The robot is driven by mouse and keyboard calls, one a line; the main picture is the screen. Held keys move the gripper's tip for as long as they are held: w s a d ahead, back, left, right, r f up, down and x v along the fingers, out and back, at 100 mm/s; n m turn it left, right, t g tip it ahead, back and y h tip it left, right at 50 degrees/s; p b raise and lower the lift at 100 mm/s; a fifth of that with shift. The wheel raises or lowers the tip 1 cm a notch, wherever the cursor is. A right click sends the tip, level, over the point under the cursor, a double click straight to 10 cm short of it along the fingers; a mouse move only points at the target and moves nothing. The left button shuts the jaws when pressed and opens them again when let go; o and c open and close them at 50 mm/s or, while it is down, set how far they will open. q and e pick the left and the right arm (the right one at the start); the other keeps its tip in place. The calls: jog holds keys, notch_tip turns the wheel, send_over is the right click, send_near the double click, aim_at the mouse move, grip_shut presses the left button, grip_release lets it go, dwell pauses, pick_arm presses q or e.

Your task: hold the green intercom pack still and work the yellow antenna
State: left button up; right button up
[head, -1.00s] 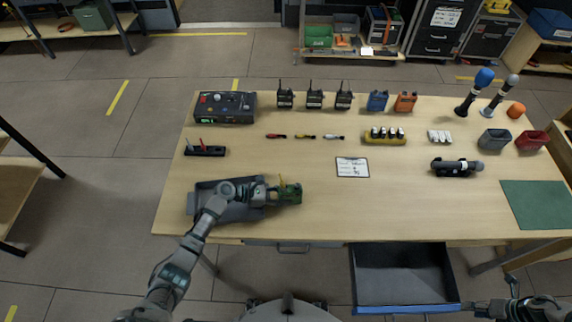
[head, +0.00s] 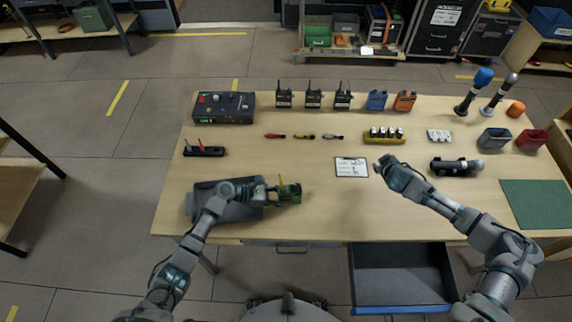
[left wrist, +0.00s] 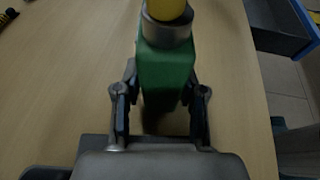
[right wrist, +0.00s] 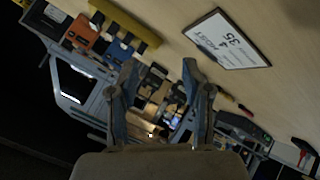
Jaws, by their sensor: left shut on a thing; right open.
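The green intercom pack (head: 290,193) is at the front left of the table, beside a grey tray. It also shows close up in the left wrist view (left wrist: 166,75), with the yellow antenna (left wrist: 167,9) on a grey collar at its end. In the head view the antenna (head: 280,180) is only a small yellow spot. My left gripper (left wrist: 160,100) is shut on the green pack, one finger on each side. My right gripper (head: 378,166) is over the table right of the white card, apart from the pack. In the right wrist view it (right wrist: 163,85) is open and empty.
The grey tray (head: 203,212) lies under my left forearm. A white card (head: 352,167) lies mid-table. Several radios, batteries and markers stand along the back. An open drawer (head: 400,275) juts out at the front. The table between the pack and the card is clear.

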jog(key=a+r+m+g, duration=0.2)
jog(key=a+m, duration=0.1)
jog(key=a, duration=0.6)
jog(key=a+r+m+g, duration=0.1)
jog(key=a+r+m, duration=0.2)
jog(key=a, duration=0.6)
jog(key=m+g, duration=0.3)
jog(key=g, duration=0.2)
send_near(287, 186)
jog(key=shift+y, duration=0.4)
jog(key=f, duration=0.2)
jog(key=w+f, duration=0.1)
jog(key=f, duration=0.4)
jog(key=shift+w+d+f, duration=0.1)
jog(key=shift+w+d, duration=0.1)
jog(key=shift+d, duration=0.2)
jog(key=c, duration=0.9)
jog(key=o, duration=0.5)
jog(key=shift+d, duration=0.1)
grip_shut()
